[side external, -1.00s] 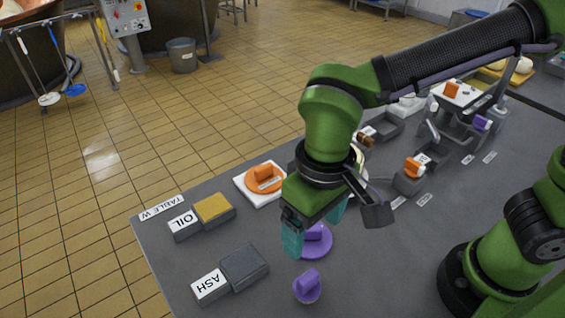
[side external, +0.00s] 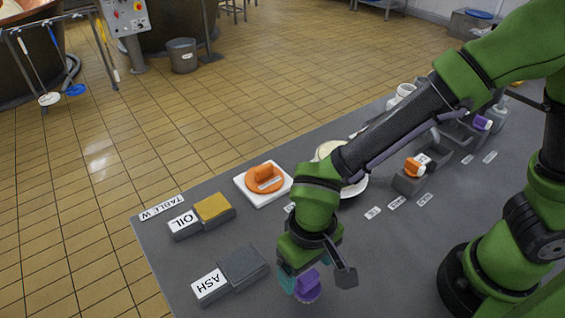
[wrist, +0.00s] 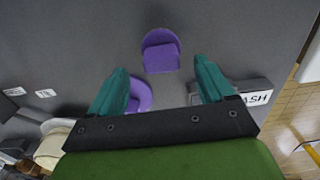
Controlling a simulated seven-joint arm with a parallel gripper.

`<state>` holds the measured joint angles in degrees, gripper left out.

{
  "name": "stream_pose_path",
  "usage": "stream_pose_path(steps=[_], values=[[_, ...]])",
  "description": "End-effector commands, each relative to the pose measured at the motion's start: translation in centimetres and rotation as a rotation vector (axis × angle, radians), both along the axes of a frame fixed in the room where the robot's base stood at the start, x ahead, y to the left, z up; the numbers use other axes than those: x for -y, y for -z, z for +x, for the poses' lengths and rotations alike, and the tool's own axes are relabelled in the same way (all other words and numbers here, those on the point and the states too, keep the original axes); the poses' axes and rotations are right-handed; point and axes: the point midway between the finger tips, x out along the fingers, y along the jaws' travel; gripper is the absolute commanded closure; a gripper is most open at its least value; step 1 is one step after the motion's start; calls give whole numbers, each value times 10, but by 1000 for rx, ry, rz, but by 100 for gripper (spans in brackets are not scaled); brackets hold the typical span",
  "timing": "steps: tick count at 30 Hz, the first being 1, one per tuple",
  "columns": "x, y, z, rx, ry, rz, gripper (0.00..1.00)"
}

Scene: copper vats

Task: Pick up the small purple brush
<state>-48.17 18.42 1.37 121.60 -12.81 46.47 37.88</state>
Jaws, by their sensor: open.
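The small purple brush (side external: 308,287), a round disc with an upright block handle, is on the grey table near its front edge. It shows in the wrist view (wrist: 161,52), ahead of and between my fingertips. My gripper (side external: 311,266) is open, pointing down above and just behind the brush, its teal fingers apart and empty; they also show in the wrist view (wrist: 161,70). A larger purple brush (wrist: 142,95) is partly hidden by the left finger in the wrist view. In the side view my gripper covers most or all of it.
The dark ASH block (side external: 243,265) lies left of my gripper, and the OIL block (side external: 214,208) farther back. An orange brush (side external: 264,175) sits on a white pad (side external: 248,193). A white bowl (side external: 357,187) and grey holders (side external: 409,184) stand behind my arm.

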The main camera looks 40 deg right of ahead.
Motion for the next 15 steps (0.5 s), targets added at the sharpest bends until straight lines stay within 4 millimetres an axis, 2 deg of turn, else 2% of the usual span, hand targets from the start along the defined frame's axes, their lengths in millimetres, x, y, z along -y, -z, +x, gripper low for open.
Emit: stream_pose_path(steps=[3,7,15], values=[[-3,20,-4,-4,-2,-4,19],[-3,36,-3,-2,-1,-3,19],[-3,41,-3,0,0,0,19]])
